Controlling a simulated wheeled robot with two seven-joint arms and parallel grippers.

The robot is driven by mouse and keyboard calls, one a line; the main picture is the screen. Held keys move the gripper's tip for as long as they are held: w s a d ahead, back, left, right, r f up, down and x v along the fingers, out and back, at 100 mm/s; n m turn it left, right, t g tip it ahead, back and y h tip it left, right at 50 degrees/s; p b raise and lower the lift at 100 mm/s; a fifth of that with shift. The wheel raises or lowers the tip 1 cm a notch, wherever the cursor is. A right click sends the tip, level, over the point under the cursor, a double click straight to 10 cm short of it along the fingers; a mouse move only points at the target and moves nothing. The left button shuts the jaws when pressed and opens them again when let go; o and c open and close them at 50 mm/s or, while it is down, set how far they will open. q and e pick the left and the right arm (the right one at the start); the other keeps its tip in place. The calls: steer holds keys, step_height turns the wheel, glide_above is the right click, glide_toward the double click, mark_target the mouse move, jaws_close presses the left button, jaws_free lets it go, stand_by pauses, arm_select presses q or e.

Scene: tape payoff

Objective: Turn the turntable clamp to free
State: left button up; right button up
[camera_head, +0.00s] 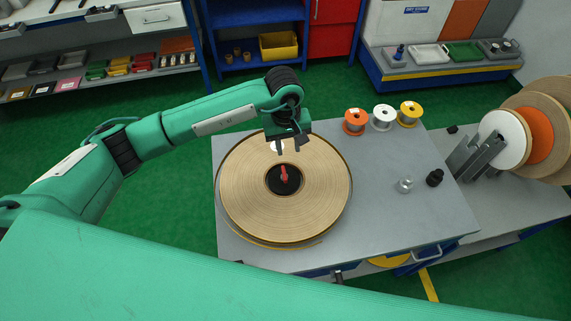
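The turntable carries a large tan tape roll (240,195) lying flat on the left part of the grey table (390,215). At the roll's centre is a black hub with a red clamp handle (284,174) standing on it. My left gripper (289,149) reaches in from the left, above the back part of the roll and behind the red clamp, apart from it. It points down, and its two dark fingers look spread with nothing between them. A white label on the roll shows beside the fingers. My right gripper does not show.
Orange (354,122), white (383,118) and yellow (409,114) spools stand at the table's back edge. A small metal part (405,185) and a black knob (434,178) sit to the right. Large rolls stand in a rack (480,160) further right. The table's middle is clear.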

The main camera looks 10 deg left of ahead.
mark_target(284, 172)
arm_select(q)
steer(key=shift+y, duration=0.3)
steer(key=f+p, duration=0.1)
steer(key=f, duration=0.3)
steer(key=f+p, duration=0.2)
steer(key=f, duration=0.2)
steer(key=a+f+p, duration=0.1)
steer(key=f, duration=0.3)
steer(key=shift+w+a+f, duration=0.1)
steer(key=shift+w+f, duration=0.05)
steer(key=shift+w, duration=0.1)
steer(key=shift+f+p, duration=0.35)
steer(key=shift+f, duration=0.25)
jaws_close()
